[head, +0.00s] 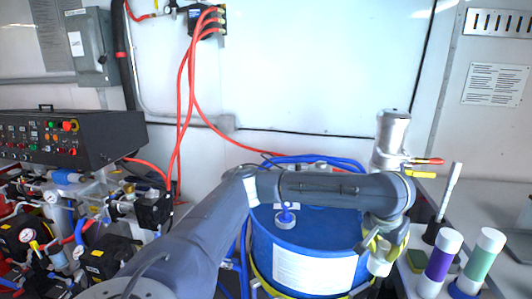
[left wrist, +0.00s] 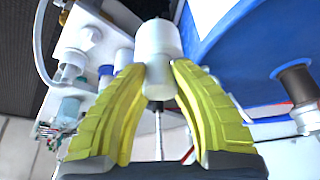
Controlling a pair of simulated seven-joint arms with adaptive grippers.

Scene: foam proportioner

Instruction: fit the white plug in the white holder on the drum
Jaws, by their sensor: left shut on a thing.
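My left gripper (head: 384,243), with yellow fingers, hangs beside the right side of the blue drum (head: 300,245). It is shut on a white cylindrical piece, the white plug (head: 379,264). In the left wrist view the plug (left wrist: 157,45) stands between the yellow fingertips (left wrist: 160,78), its wider body beyond them. A small white and blue fitting (head: 285,217) sits on the drum top; I cannot tell whether it is the white holder. The drum's blue edge (left wrist: 225,30) shows at the upper right of the wrist view. My right gripper is not in view.
Bottles with purple (head: 439,262) and green (head: 480,260) bands stand on the right-hand bench. A metal canister (head: 391,140) with red and yellow handles stands behind the drum. Blue hoses (head: 315,160) lie behind my arm. Pump equipment (head: 75,225) fills the left.

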